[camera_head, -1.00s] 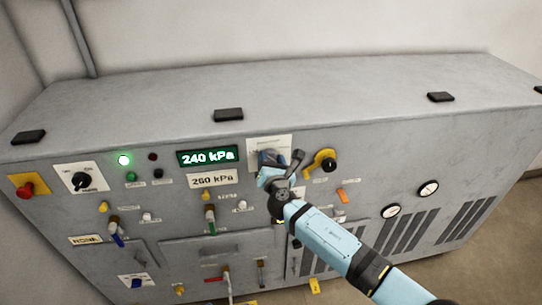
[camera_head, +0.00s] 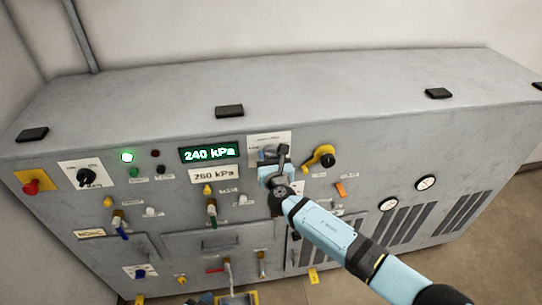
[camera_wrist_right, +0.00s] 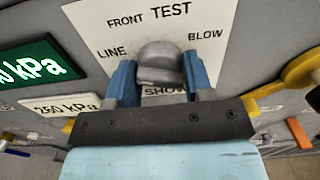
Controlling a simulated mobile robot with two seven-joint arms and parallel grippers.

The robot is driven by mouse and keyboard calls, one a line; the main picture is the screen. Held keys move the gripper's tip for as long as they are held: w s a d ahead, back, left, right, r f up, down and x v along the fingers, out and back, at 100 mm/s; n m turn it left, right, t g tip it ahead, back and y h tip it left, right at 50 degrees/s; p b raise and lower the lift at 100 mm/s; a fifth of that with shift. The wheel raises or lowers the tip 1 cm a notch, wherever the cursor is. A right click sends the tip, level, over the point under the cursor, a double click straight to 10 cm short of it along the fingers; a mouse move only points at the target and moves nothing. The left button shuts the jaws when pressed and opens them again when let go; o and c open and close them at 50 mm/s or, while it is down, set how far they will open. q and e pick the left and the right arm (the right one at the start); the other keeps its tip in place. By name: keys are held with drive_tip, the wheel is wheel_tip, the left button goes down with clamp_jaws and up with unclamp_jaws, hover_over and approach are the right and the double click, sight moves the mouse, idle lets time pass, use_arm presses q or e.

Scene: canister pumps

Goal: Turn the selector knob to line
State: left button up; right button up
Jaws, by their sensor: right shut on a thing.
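The selector knob (camera_wrist_right: 159,62) is a grey rounded knob on a white plate (camera_wrist_right: 100,30) in the right wrist view. The plate reads FRONT, TEST, LINE and BLOW, plus a partly covered word below the knob. LINE is left of the knob and BLOW is right. My right gripper (camera_wrist_right: 160,78) has its blue fingers on either side of the knob and is shut on it. I cannot tell which label the knob points to. In the head view my right gripper (camera_head: 272,160) covers much of the plate (camera_head: 283,136).
Several other switches, valves and two gauges (camera_head: 426,183) cover the panel. The cabinet top (camera_head: 330,90) is mostly clear.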

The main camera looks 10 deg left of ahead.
drive_tip(key=o, duration=0.9)
drive_tip(key=v, duration=1.3)
drive_tip(key=shift+s+d+b, duration=0.15)
drive_tip(key=shift+s+b, duration=0.2)
